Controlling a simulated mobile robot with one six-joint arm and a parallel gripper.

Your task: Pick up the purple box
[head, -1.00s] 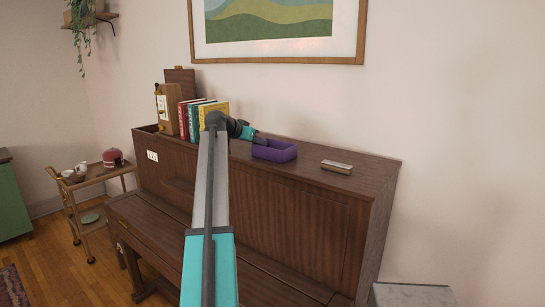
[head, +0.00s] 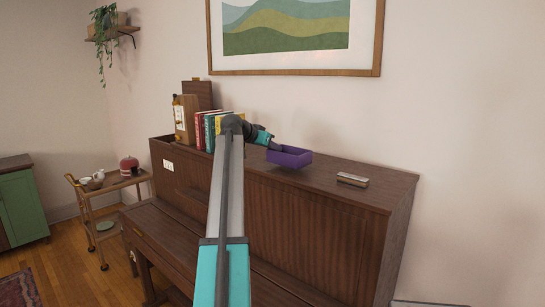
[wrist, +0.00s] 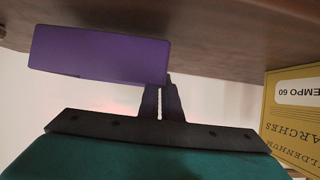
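The purple box (head: 289,158) is an open-topped tray above the top of the dark wooden piano. A shadow and a thin gap show under it, so it looks lifted slightly off the surface. My gripper (head: 274,147) is at the box's near left end, its fingers closed on the wall there. In the wrist view, the box (wrist: 98,53) spans the upper left, and my gripper's fingers (wrist: 162,88) are close together at its right end. The box covers the fingertips there.
The piano top (head: 385,192) holds a small metal-and-wood object (head: 352,180) right of the box. A yellow book (wrist: 292,115) is close to my gripper in the wrist view. A framed picture (head: 295,72) hangs behind.

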